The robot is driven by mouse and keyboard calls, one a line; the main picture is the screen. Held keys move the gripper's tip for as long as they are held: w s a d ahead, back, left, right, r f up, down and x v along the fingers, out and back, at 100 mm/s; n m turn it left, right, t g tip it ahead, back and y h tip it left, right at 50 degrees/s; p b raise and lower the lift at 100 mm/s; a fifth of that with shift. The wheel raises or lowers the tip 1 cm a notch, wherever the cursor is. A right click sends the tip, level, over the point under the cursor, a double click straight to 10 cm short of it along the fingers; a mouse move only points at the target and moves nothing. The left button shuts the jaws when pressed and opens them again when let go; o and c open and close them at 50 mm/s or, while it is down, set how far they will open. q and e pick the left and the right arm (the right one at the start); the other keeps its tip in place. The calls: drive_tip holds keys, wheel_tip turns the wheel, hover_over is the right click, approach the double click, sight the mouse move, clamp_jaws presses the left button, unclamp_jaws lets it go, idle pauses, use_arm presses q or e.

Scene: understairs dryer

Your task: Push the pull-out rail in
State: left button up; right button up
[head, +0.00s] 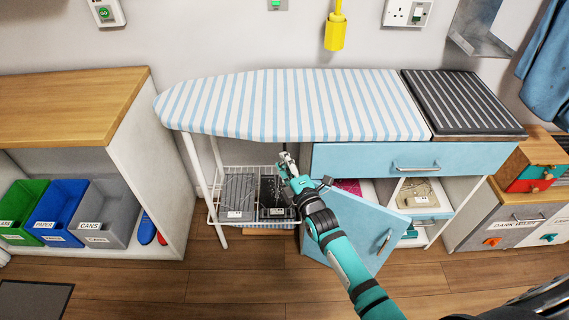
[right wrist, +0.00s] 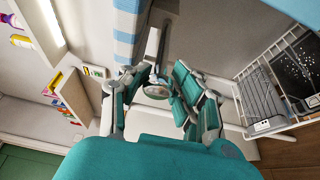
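A pale grey metal bar with a round end, which looks like the pull-out rail (right wrist: 153,62), shows between my fingers in the right wrist view. In the head view that spot lies under the ironing board's front edge, and my gripper largely hides the rail. My right gripper (head: 287,163) reaches in from the lower right, in front of the wire rack. In the right wrist view my right gripper (right wrist: 158,88) has its fingers apart, on either side of the rail's end. I cannot tell whether they touch it. My left gripper is not in view.
The striped ironing board (head: 290,105) hangs over the work area. A blue drawer (head: 350,158) and an open blue cabinet door (head: 357,228) stand close to the right of my gripper. A wire rack (head: 213,205) holds dark trays below. The floor in front is clear.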

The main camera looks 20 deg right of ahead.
drive_tip(key=o, duration=0.4)
drive_tip(key=s, duration=0.4)
drive_tip(key=s+d, duration=0.1)
drive_tip(key=s, duration=0.7)
drive_tip(key=shift+d, duration=0.15)
